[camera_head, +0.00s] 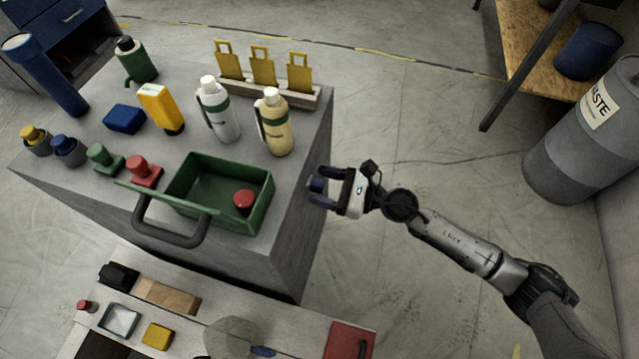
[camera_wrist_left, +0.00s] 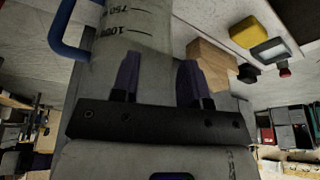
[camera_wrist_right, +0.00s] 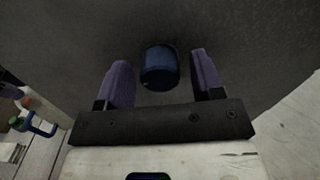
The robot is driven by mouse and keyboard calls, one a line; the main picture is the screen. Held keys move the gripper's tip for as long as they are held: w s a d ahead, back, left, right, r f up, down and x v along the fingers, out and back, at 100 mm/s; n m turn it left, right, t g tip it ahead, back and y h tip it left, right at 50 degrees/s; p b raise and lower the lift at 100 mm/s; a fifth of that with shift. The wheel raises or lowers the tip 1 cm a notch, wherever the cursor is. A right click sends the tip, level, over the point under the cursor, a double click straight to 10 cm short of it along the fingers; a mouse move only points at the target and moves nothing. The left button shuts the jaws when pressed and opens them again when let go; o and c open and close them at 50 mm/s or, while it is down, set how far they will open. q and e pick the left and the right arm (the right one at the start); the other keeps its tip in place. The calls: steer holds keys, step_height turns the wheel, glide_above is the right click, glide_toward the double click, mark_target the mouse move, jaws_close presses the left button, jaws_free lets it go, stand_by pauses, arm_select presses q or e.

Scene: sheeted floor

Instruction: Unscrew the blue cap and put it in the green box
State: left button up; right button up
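A blue cap (camera_head: 317,184) sits by the right side face of the grey block. The right wrist view shows this cap (camera_wrist_right: 160,68) against a dark grey surface, between the two fingers with gaps on both sides. My right gripper (camera_head: 325,188) is open around it. The green box (camera_head: 180,188) stands on the block top near its front right, with a red cap (camera_head: 243,200) inside. My left gripper (camera_wrist_left: 158,82) shows only in its wrist view, open, with a clear marked jug (camera_wrist_left: 140,30) behind its fingers; whether they touch it I cannot tell.
On the block (camera_head: 100,180) stand several coloured knobs, including a blue one (camera_head: 68,150), bottles (camera_head: 222,115) and a yellow-tagged rack (camera_head: 262,85). A lower bench (camera_head: 195,320) with small items lies in front.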

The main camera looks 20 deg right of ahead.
steer(key=shift+o, duration=0.4)
steer(key=shift+c, duration=0.8)
steer(key=shift+r+m+p, duration=0.1)
steer(key=shift+m+p, duration=0.2)
steer(key=shift+p, duration=0.1)
steer(key=m+p, duration=0.2)
steer(key=m, duration=0.1)
steer(key=m+p, duration=0.5)
steer(key=p, duration=0.1)
steer(key=shift+r+m, duration=0.35)
steer(key=shift+m, duration=0.05)
steer(key=m+p, duration=0.6)
steer(key=m, duration=0.2)
steer(key=shift+f+p, duration=0.15)
steer(key=shift+p, duration=0.15)
steer(key=shift+f+m+p, duration=0.25)
steer(key=shift+m+p, duration=0.15)
steer(key=shift+m, duration=0.7)
